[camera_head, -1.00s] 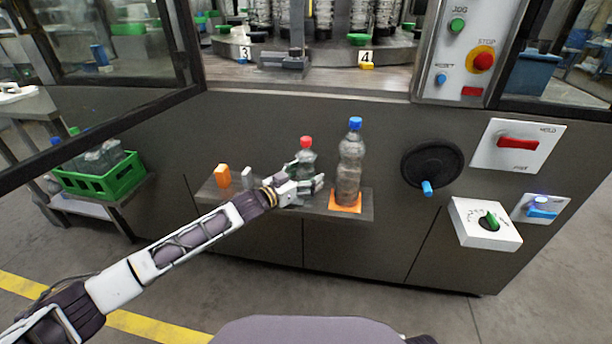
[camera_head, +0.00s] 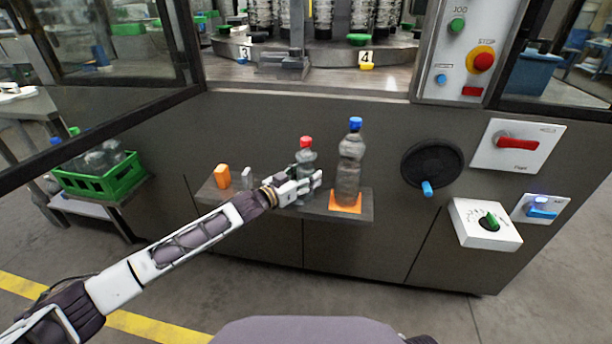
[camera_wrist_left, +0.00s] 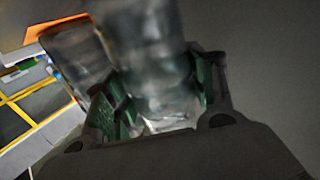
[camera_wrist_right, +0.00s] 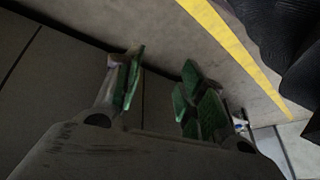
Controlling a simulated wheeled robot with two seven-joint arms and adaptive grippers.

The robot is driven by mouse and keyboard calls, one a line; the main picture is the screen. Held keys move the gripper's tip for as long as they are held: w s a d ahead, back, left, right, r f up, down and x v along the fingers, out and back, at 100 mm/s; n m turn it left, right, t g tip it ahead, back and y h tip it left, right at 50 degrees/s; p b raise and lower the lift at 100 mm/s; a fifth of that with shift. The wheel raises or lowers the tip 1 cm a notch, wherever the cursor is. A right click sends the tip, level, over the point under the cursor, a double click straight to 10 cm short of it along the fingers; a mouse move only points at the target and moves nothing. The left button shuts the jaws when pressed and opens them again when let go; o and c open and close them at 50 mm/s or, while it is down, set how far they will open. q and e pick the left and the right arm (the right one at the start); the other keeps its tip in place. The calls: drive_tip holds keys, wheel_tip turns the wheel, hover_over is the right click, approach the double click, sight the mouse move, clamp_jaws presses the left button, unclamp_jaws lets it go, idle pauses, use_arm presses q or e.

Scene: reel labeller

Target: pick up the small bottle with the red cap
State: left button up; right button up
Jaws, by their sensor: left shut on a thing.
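The small clear bottle with the red cap (camera_head: 306,156) stands upright at the shelf, its lower part partly hidden by my left gripper. My left gripper (camera_head: 308,184) is shut on this bottle low on its body. In the left wrist view the bottle (camera_wrist_left: 150,55) is blurred and sits between the green finger pads of the left gripper (camera_wrist_left: 160,100). I cannot tell whether its base touches the shelf. My right gripper (camera_wrist_right: 158,92) shows only in its own wrist view, with its fingers apart and nothing between them.
A taller bottle with a blue cap (camera_head: 350,165) stands close on the right, on an orange pad (camera_head: 345,203). An orange block (camera_head: 222,176) and a small white item (camera_head: 247,178) are on the shelf (camera_head: 212,193) to the left. A crank wheel (camera_head: 432,160) sits right of the shelf.

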sight(302, 149)
use_arm(q)
drive_tip(key=shift+r, duration=0.25)
drive_tip(key=shift+r+p, duration=0.3)
drive_tip(key=shift+r, duration=0.2)
wheel_tip(302, 149, up, 7)
drive_tip(key=p, duration=0.2)
drive_tip(key=shift+p, duration=0.35)
drive_tip(key=shift+r, duration=0.85)
use_arm(e)
wheel_tip(302, 149, up, 6)
drive_tip(key=s+d+g+h, duration=0.1)
drive_tip(key=d, duration=0.1)
drive_tip(key=shift+d+r, duration=0.15)
